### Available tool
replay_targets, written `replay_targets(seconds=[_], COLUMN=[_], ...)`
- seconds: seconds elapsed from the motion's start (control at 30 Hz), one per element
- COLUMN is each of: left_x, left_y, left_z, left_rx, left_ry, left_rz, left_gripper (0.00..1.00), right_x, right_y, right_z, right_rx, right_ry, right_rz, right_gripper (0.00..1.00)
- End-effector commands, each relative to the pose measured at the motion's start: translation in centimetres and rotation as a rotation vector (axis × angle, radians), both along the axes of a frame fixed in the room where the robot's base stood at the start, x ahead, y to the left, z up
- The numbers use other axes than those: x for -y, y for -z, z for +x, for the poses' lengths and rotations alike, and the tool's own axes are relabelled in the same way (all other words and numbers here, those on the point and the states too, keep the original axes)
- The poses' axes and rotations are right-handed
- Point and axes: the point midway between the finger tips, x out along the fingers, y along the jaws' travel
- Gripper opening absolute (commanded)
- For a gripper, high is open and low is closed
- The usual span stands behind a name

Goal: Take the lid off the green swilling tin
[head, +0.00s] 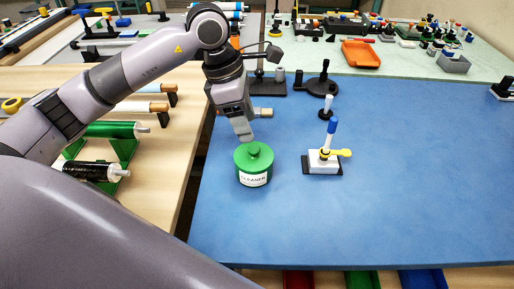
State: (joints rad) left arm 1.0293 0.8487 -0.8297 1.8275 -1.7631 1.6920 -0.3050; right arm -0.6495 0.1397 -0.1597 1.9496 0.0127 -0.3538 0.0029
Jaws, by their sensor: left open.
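The green swilling tin (254,176) stands upright on the blue table mat, with a white label reading "CLEANER" on its front. Its green lid (262,157) is on top, with a small round knob in the middle. My left gripper (246,138) is open and points down just above and slightly behind the knob. I cannot tell whether the fingers touch the knob. My right gripper is not in view.
A white block with a blue-topped white post and a yellow lever (323,160) stands right of the tin. Black-based stands (321,86) are behind. An orange tray (360,54) lies farther back. The blue mat (420,190) is clear at the right and front.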

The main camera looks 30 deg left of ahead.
Motion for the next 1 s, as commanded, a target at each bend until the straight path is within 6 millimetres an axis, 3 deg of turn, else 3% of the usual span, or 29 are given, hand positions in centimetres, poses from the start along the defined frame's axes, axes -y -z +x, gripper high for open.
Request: replay_targets(seconds=[0.5, 0.8, 0.83, 1.0], left_x=[0.9, 1.0, 1.0, 1.0], left_y=[6.3, 6.9, 6.9, 6.8], left_z=[0.6, 0.7, 0.7, 0.7], left_rx=[-0.003, -0.001, -0.001, -0.001], left_ry=[0.001, 0.001, 0.001, 0.001], left_rz=[0.001, 0.000, 0.000, 0.000], left_gripper=[0.58, 0.58, 0.51, 0.00], right_x=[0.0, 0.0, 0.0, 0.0], right_y=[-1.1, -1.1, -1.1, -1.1], right_z=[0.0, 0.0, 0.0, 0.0], right_rx=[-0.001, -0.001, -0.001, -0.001], right_ry=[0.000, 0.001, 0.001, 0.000], right_rz=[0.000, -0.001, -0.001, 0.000], right_gripper=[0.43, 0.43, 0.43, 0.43])
